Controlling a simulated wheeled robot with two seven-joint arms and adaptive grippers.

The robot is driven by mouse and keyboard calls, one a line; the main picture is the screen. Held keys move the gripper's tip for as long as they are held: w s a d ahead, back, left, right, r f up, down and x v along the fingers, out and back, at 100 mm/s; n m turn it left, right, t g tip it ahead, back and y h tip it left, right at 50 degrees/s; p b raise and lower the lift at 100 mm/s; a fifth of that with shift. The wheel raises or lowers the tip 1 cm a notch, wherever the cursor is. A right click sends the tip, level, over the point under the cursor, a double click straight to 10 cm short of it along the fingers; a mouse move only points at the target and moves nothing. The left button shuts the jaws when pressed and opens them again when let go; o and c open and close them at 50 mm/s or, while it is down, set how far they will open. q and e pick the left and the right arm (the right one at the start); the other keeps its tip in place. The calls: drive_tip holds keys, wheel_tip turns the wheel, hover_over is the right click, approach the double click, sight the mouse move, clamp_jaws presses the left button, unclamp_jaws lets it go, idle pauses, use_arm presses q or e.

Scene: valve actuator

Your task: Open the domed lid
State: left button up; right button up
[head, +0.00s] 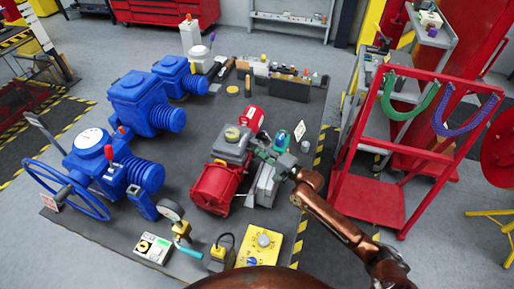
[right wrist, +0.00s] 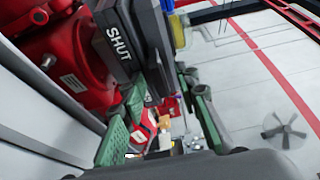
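A red valve actuator (head: 214,187) with a grey top housing (head: 229,148) stands mid-mat in the head view. A grey cover-like part (head: 267,186) is at its right side. My right gripper (head: 268,154) is beside the housing, above this part. In the right wrist view my right gripper (right wrist: 165,122) has its green fingers spread apart. A dark grey part marked SHUT (right wrist: 118,42) reaches down toward the gap between them; I cannot tell if they touch it. The red body (right wrist: 70,62) is behind. I cannot tell for sure which part is the domed lid. My left gripper is not visible.
Blue actuators (head: 143,103) stand on the left of the dark mat. A red rack (head: 368,203) with slings stands to the right. Tools lie in a holder (head: 283,84) at the back.

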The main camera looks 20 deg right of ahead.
drive_tip(key=shift+w+f, duration=0.1)
clamp_jaws()
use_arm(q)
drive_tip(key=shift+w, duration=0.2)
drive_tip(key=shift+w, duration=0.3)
